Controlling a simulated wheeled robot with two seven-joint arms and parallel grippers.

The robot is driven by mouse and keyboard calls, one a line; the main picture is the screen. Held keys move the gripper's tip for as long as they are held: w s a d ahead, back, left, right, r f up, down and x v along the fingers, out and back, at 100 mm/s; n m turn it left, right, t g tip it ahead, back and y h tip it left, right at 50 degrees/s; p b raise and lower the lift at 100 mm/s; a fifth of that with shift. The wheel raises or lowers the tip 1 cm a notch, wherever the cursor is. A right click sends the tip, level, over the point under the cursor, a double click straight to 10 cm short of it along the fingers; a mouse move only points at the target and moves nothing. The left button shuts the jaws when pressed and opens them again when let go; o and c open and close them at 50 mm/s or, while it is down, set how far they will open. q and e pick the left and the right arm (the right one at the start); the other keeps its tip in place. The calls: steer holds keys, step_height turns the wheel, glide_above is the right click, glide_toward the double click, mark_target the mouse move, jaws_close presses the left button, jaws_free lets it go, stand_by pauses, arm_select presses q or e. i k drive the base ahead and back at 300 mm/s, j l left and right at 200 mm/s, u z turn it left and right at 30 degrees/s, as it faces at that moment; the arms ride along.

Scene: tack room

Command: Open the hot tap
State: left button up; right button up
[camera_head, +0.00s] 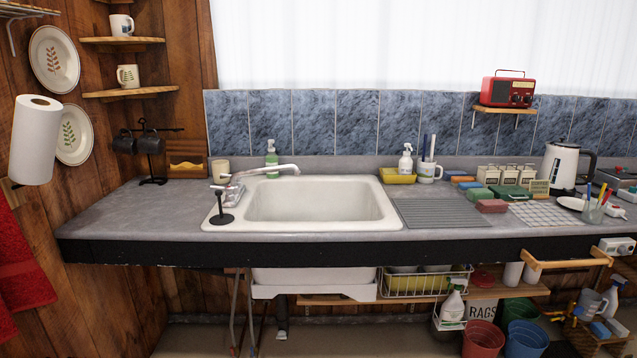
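A silver tap (262,172) stands at the left end of the white sink (386,217), and its spout reaches right over the basin's back left part. A small silver handle part (234,190) shows at its base. I cannot tell which handle is hot or whether it is open, and no water stream is visible. A black plunger-like thing (222,218) stands on the sink's front left corner, just in front of the tap. Neither of my grippers is in view.
The grey counter (140,212) is clear left of the sink. A beige cup (220,170) and a green soap bottle (271,158) stand behind the tap. A ribbed mat (440,213), sponges and a kettle (562,165) are to the right. A black front edge (300,252) runs along the counter.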

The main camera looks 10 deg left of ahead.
mark_target(229, 190)
steer(key=z, duration=0.55)
steer(key=j+z, duration=0.1)
steer(key=z, duration=0.95)
steer(key=j+z, duration=0.15)
steer(key=z, duration=0.9)
steer(key=j+z, duration=0.15)
steer(key=z, duration=1.5)
steer(key=k+z, duration=0.4)
steer(key=k, duration=0.55)
steer(key=k+j+u, duration=0.2)
steer(key=k, duration=0.3)
steer(key=k+u, duration=0.2)
steer(key=k, duration=0.3)
steer(key=k+u, duration=0.1)
steer(key=u, duration=0.3)
steer(key=j+u, duration=0.1)
steer(key=u, duration=0.35)
steer(key=k+j+u, duration=0.1)
steer(key=u, duration=0.3)
